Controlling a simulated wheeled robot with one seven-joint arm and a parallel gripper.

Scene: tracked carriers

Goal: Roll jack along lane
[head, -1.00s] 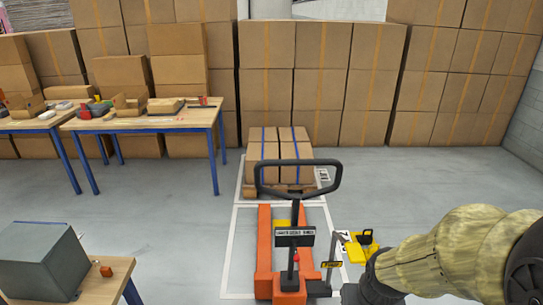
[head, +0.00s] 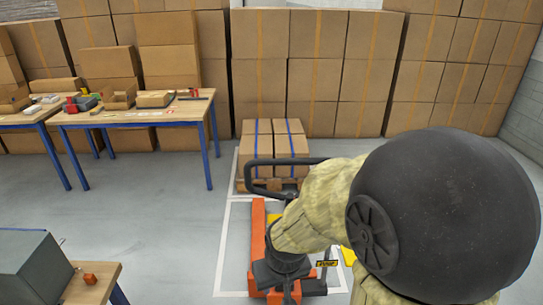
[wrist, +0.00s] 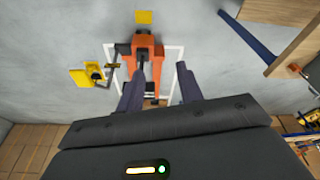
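The orange pallet jack (head: 258,240) stands on the floor inside a white-outlined lane (head: 221,250), its forks toward the boxes. Its black loop handle (head: 262,187) stands up, and my arm hides the handle's right part and much of the jack's body. In the wrist view the orange jack (wrist: 150,48) shows beyond my gripper (wrist: 160,88). The two dark fingers are spread apart with nothing visible gripped between them. My gripper's fingertips are hidden in the head view. A loaded pallet with strapped cartons (head: 275,148) sits at the lane's far end.
Wooden tables with blue legs (head: 140,115) stand at the left. A grey box (head: 30,265) sits on a near-left table (head: 95,285). Stacked cartons (head: 320,70) line the back. A yellow object (wrist: 86,77) is beside the jack. Floor between tables and lane is clear.

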